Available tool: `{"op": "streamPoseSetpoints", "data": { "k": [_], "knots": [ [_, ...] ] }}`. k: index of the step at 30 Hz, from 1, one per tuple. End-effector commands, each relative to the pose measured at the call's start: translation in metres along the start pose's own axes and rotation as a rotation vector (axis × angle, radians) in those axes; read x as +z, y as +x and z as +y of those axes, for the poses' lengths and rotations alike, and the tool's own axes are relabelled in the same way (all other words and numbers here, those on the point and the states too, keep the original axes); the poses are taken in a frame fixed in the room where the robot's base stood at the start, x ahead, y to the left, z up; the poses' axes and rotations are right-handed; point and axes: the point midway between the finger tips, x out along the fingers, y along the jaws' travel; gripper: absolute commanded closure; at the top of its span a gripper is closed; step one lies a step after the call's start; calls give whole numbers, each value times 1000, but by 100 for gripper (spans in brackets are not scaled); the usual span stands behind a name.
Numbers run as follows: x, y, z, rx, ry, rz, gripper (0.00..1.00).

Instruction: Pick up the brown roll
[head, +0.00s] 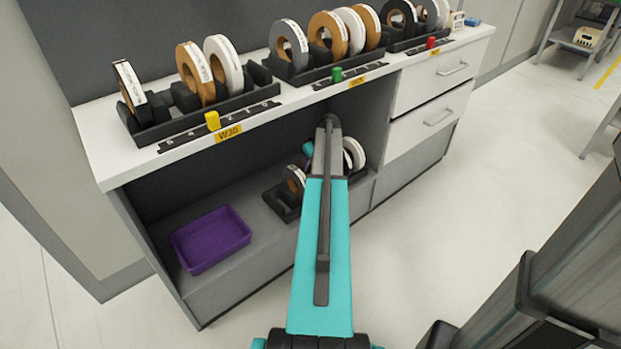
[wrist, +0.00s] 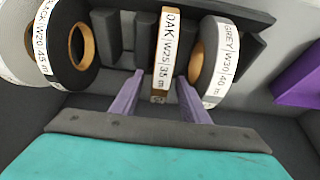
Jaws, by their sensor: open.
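In the wrist view a brown roll (wrist: 166,48) labelled OAK W25 stands upright, edge-on, in a dark rack. My gripper (wrist: 160,77) is open, with one finger at each side of the roll's near edge. I cannot tell whether either finger touches it. Other brown rolls stand on the counter, at the left (head: 193,73) and in the middle rack (head: 328,36).
A grey roll (wrist: 216,62) stands close right of the oak roll, and a black roll (wrist: 66,42) stands left. A purple bin (head: 210,240) sits on the lower shelf's left. The white counter (head: 120,160) overhangs the shelf, with drawers (head: 432,85) at the right.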

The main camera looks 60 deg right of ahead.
Motion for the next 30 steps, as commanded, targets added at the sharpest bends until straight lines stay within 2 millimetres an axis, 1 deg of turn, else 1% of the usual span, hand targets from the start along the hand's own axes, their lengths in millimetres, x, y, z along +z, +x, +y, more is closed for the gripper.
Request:
{"op": "streamPoseSetpoints", "data": {
  "k": [14,21,30],
  "knots": [
    [0,0,-1,0,-1,0,59],
    [-1,0,-1,-1,-1,0,99],
    [-1,-1,-1,0,-2,1,100]
  ]
}}
